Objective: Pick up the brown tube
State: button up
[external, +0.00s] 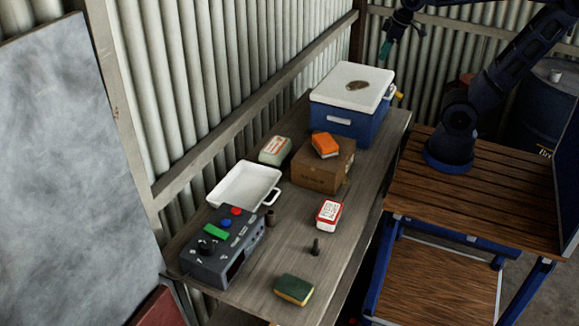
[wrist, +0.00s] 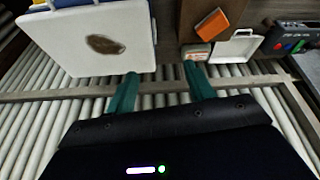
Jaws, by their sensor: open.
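The brown tube (external: 269,217) is a small upright cylinder on the grey wooden bench in the external view. It stands between the white tray and the dark control box, close to both. I cannot make it out in the wrist view. My gripper (external: 386,48) is high above the far end of the bench, near the cooler and well away from the tube. Its two teal fingers are spread apart and empty in the wrist view (wrist: 164,84).
The bench holds a blue cooler (external: 338,121), a cardboard box (external: 315,174) with an orange item (external: 325,145), a white tray (external: 235,190), a control box (external: 222,252), a red-white carton (external: 328,215), a dark peg (external: 316,247) and a sponge (external: 294,290). A corrugated wall runs behind.

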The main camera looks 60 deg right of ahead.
jog(key=w+a+f+n+g, duration=0.15)
jog(key=w+a+n, duration=0.25)
jog(key=w+a, duration=0.65)
jog(key=n+g, duration=0.3)
jog(key=n, duration=0.7)
send_over(269, 215)
notch_tip(269, 215, down, 29)
jog(key=shift+t, duration=0.25)
jog(key=shift+s+a+f, duration=0.1)
jog(key=shift+a+f, duration=0.05)
jog(key=shift+f, duration=1.55)
jog(key=shift+s+a+f, duration=0.1)
jog(key=shift+a+f, duration=0.1)
jog(key=shift+f, duration=1.5)
jog(key=shift+s+a+f, duration=0.1)
jog(key=shift+a+f, duration=0.05)
jog(key=shift+f, duration=1.55)
jog(key=c, duration=1)
jog(key=shift+r, duration=0.1)
jog(key=shift+c, duration=0.2)
